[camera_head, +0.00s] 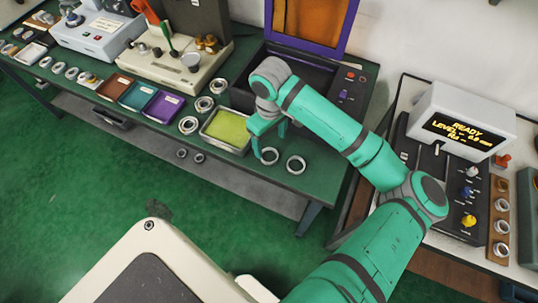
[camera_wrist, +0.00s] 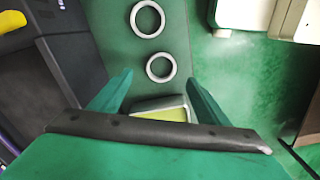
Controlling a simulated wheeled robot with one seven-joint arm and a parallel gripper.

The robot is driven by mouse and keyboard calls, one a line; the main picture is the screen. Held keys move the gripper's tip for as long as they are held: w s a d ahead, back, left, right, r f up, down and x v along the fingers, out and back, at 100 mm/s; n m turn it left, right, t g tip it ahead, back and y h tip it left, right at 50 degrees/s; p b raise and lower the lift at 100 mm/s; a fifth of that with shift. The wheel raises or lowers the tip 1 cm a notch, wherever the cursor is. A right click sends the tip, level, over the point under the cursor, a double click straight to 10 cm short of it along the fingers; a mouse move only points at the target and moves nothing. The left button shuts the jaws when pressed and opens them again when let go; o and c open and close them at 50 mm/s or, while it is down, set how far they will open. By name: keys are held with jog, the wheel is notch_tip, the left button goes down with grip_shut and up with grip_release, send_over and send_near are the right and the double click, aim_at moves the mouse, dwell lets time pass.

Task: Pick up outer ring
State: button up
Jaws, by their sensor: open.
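Two plain metal rings lie flat on the green bench near its front right end. The left ring (camera_head: 269,163) is just below my gripper (camera_head: 268,139) in the head view, and the other ring (camera_head: 296,173) lies to its right. In the wrist view my gripper (camera_wrist: 160,77) is open and empty. One ring (camera_wrist: 160,80) shows between and just beyond its fingertips, apart from both fingers, and the other ring (camera_wrist: 147,36) lies farther up the picture. Which ring is the outer ring I cannot tell.
A lime-filled tray (camera_head: 206,139) stands left of my gripper, with several more rings beside it. A dark open box (camera_head: 242,101) with a purple-framed lid stands behind. A device with a lit display (camera_head: 459,126) stands on another table at right. The bench's front edge (camera_head: 262,187) is close.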

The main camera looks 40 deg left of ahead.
aim_at(269, 155)
jog(key=shift+s+a+f, duration=0.1)
jog(key=shift+f, duration=3.35)
jog(key=c, duration=1.2)
